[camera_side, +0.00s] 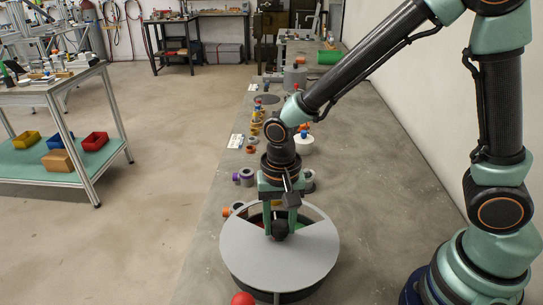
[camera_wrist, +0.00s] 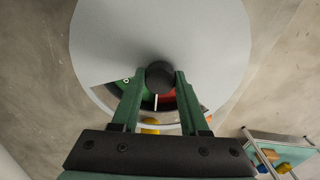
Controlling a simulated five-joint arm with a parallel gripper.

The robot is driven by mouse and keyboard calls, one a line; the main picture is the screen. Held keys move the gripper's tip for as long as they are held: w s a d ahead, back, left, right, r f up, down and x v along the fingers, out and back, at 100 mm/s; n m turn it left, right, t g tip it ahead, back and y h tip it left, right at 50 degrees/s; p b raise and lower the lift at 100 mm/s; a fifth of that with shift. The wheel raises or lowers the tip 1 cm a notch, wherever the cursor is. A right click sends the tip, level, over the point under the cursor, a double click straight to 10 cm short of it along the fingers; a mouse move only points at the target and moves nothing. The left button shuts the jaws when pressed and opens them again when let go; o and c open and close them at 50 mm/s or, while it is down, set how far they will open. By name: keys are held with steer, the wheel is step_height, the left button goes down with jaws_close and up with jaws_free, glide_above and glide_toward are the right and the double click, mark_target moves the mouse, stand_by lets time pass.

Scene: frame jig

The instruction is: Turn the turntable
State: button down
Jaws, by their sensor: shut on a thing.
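The turntable (camera_side: 262,262) is a round light-grey disc on a dark base, at the lower middle of the side view. It also fills the upper part of the wrist view (camera_wrist: 110,35). A black knob (camera_side: 280,232) stands at its centre, also seen in the wrist view (camera_wrist: 160,74). My gripper (camera_side: 281,224) points down from above, with its green fingers on either side of the knob, shut on it. Between the fingers in the wrist view (camera_wrist: 160,80), a cut-out in the disc shows a green sector (camera_wrist: 130,90), a red sector (camera_wrist: 170,98) and a white line.
A red ball (camera_side: 243,299) is at the turntable's near edge. Behind it on the grey bench are a purple part (camera_side: 243,177), a white round piece (camera_side: 303,144) and several small coloured parts. A wall runs along the right. A cart with bins (camera_side: 93,141) stands apart at left.

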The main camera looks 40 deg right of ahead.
steer(key=m, duration=0.6)
steer(key=shift+m, duration=0.3)
steer(key=m, duration=0.6)
steer(key=shift+d+m, duration=0.1)
steer(key=shift+m, duration=0.2)
steer(key=shift+c, duration=2.1)
jaws_free()
step_height(320, 180, up, 12)
steer(key=shift+r, duration=0.1)
